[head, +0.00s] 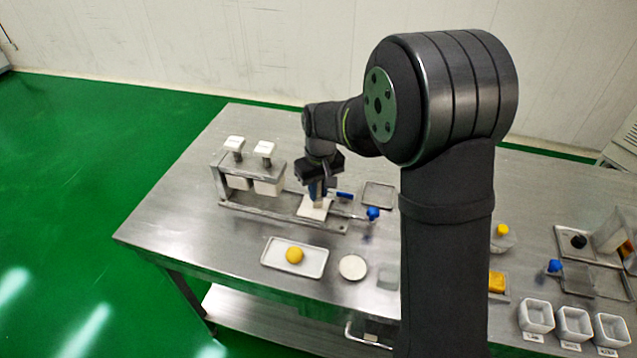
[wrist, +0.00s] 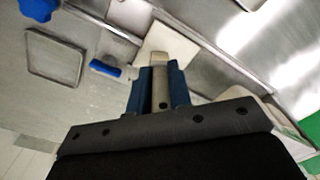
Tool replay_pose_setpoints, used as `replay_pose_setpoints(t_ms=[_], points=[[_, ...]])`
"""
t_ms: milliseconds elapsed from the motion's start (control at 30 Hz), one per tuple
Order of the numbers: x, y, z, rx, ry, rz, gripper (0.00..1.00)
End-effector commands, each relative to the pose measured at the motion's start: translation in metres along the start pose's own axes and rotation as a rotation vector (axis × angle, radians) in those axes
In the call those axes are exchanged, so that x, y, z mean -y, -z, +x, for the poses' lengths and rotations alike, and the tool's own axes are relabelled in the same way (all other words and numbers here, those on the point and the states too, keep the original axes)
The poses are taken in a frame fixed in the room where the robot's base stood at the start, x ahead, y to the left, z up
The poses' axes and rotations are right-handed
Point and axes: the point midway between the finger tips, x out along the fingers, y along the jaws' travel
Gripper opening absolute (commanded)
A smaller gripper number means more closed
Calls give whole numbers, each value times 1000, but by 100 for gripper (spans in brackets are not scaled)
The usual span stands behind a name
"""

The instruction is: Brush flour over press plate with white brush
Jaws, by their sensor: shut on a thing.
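My gripper (head: 316,194) is over the press plate (head: 314,210), a pale square on the metal press base. In the wrist view its blue fingers (wrist: 159,78) are shut on a narrow pale piece, the white brush (wrist: 158,62), which points at the plate. The plate also shows in the wrist view (wrist: 172,42), behind the fingers. The brush's far end is hidden or blends with the plate, so I cannot tell if it touches. No flour can be made out on the plate.
Two white-topped press units (head: 250,165) stand left of the plate. A blue handle (head: 344,196) and a blue knob (head: 373,214) are close on the right.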

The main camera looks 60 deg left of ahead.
Motion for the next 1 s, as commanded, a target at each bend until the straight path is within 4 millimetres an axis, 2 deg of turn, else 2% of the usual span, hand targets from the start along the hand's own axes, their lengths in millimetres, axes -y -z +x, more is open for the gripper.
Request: replay_pose_setpoints(t_ms=[300, 867, 1000], points=[[20, -20, 0, 0, 0, -1, 0], [-19, 19, 0, 0, 0, 1, 0], [-8, 9, 0, 0, 0, -2, 0]])
